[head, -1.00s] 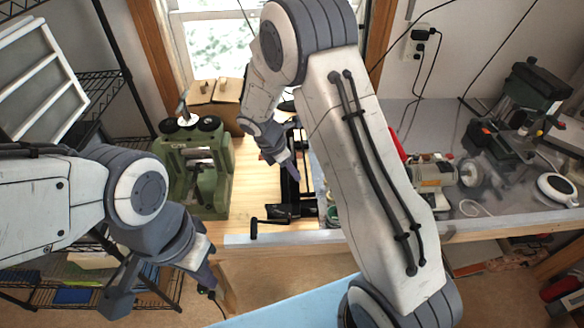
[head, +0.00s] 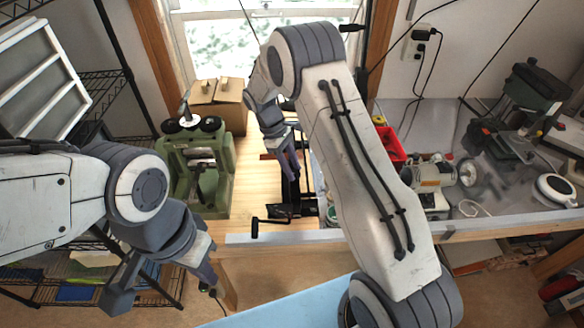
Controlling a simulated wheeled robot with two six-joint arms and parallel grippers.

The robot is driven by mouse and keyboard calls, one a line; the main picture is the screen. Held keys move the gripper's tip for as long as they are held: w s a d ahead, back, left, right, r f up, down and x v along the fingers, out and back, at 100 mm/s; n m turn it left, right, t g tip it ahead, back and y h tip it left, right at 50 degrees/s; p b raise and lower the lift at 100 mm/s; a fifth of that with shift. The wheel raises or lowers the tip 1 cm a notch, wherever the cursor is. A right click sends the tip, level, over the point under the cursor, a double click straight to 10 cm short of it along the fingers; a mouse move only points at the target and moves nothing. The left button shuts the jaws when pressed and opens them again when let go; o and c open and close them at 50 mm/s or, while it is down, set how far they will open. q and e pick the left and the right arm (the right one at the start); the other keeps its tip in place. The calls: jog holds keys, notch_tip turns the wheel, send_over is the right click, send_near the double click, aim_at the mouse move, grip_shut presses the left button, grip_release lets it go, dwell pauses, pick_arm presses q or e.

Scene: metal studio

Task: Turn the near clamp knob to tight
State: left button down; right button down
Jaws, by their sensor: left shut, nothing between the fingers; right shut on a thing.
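A black metal fixture (head: 292,210) stands on the wooden bench, with a small black crank handle (head: 255,228) at its near left end. My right gripper (head: 289,165) points down over the far part of this fixture. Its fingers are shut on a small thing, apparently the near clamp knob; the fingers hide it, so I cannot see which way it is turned. My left gripper (head: 205,272) is shut and empty, low in front of the bench's left end, away from the fixture.
A green press machine (head: 198,165) stands left of the fixture, with a cardboard box (head: 217,100) behind it. A red bin (head: 391,146) and a bench motor (head: 435,174) are to the right. My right arm crosses the middle of the view and hides part of the bench.

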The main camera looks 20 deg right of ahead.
jog(key=m, duration=0.2)
jog(key=m+y, duration=0.1)
jog(key=m, duration=0.1)
jog(key=shift+w+d+m+g+y, duration=0.2)
jog(key=shift+m+g+y, duration=0.1)
jog(key=shift+g, duration=0.1)
jog(key=shift+d+m+y, duration=0.1)
jog(key=shift+m+y, duration=0.5)
jog(key=shift+m, duration=1.2)
jog(key=shift+b, duration=0.3)
jog(key=c, duration=0.5)
grip_release()
